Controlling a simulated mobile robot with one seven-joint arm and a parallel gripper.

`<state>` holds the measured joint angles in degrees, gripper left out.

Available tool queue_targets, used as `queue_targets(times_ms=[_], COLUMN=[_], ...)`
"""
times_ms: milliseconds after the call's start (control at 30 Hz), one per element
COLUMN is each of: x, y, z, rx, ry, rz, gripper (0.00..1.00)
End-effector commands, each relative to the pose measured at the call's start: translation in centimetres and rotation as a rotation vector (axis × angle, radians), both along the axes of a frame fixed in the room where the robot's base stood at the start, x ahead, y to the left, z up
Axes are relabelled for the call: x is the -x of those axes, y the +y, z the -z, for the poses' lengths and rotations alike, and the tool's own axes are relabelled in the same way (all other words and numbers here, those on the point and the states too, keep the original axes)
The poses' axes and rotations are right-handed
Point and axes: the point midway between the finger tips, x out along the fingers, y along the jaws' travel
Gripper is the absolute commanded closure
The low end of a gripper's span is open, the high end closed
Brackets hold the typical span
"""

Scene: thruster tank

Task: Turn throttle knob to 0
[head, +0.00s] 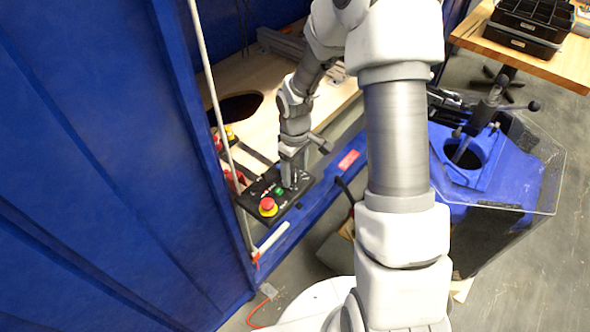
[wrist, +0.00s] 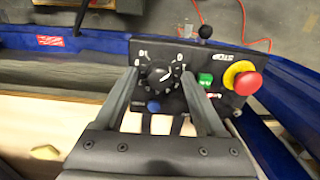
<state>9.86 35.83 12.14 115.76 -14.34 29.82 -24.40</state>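The throttle knob (wrist: 160,75) is a round black knob on a black control panel (wrist: 225,103), with white number marks around it. In the wrist view my gripper (wrist: 159,80) has its two fingers spread, one on each side of the knob. Whether the fingertips touch the knob I cannot tell. A white mark on the knob points to the upper right. In the head view my gripper (head: 288,178) is over the panel (head: 297,200) and hides the knob.
A red emergency button (head: 267,204) with a yellow collar sits at the panel's near end. A green button (wrist: 205,80) and a blue button (wrist: 153,106) are close to the fingers. A blue wall (head: 90,150) stands at the left.

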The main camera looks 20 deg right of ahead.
Motion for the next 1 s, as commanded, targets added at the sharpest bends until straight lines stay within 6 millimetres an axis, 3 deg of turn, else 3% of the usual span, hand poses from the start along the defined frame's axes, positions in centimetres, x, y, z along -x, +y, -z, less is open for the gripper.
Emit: queue_targets(times_ms=[233, 367, 800, 1000], x=[0.0, -0.1, -0.1, -0.1], y=[0.0, 0.0, 0.0, 0.0], z=[-0.3, -1.9, -12.4, -15.8], rx=[0.000, 0.000, 0.001, 0.000], ry=[-0.001, -0.003, -0.006, -0.003], rz=[0.001, 0.003, 0.002, 0.001], gripper=[0.28, 0.28, 0.28, 0.28])
